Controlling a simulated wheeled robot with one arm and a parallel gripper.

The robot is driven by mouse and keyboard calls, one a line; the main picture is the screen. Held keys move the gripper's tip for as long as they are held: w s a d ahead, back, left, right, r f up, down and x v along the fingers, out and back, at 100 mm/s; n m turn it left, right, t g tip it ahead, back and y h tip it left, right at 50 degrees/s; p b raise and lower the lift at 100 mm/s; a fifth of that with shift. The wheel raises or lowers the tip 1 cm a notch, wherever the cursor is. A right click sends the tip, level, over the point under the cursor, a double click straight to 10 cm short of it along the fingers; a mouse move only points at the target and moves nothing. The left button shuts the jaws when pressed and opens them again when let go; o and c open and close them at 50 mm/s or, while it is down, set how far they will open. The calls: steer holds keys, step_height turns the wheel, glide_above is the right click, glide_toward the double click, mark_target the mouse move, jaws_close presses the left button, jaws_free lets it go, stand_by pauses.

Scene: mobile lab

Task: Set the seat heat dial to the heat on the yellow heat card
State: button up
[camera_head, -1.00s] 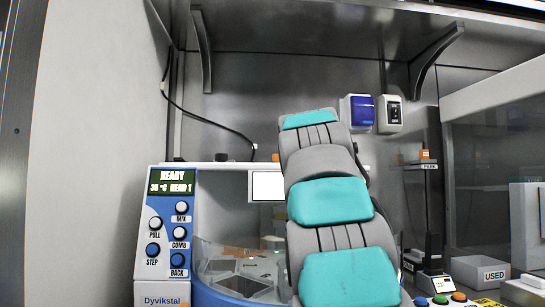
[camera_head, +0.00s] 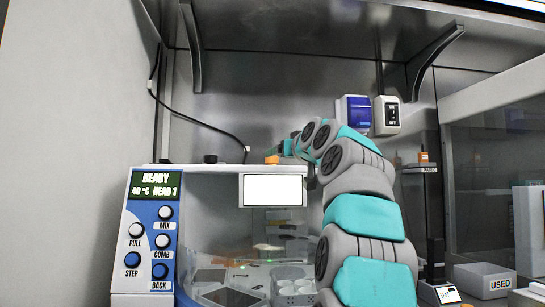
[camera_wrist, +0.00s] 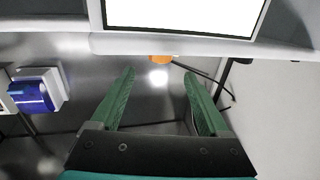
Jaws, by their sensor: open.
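An orange knob (camera_head: 272,160) sits on the top edge of the white and blue machine, above its white screen (camera_head: 273,189); no label shows which dial it is. The machine's green display (camera_head: 155,186) reads READY, 40 °C, HEAD 1. My gripper (camera_head: 285,147) is beside the orange knob at the top of the machine. In the wrist view my gripper (camera_wrist: 160,85) is open and empty, with the orange knob (camera_wrist: 160,58) just beyond and between its green fingertips. I see no yellow heat card in either view.
A black knob (camera_head: 210,159) sits left of the orange one on the machine's top. A blue and white dispenser (camera_head: 355,113) and a white box (camera_head: 387,115) hang on the back wall. A grey USED bin (camera_head: 483,281) stands at the right.

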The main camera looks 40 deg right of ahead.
mark_target(272, 160)
steer(key=shift+p+x, duration=1.15)
steer(key=shift+x, duration=2.05)
jaws_close()
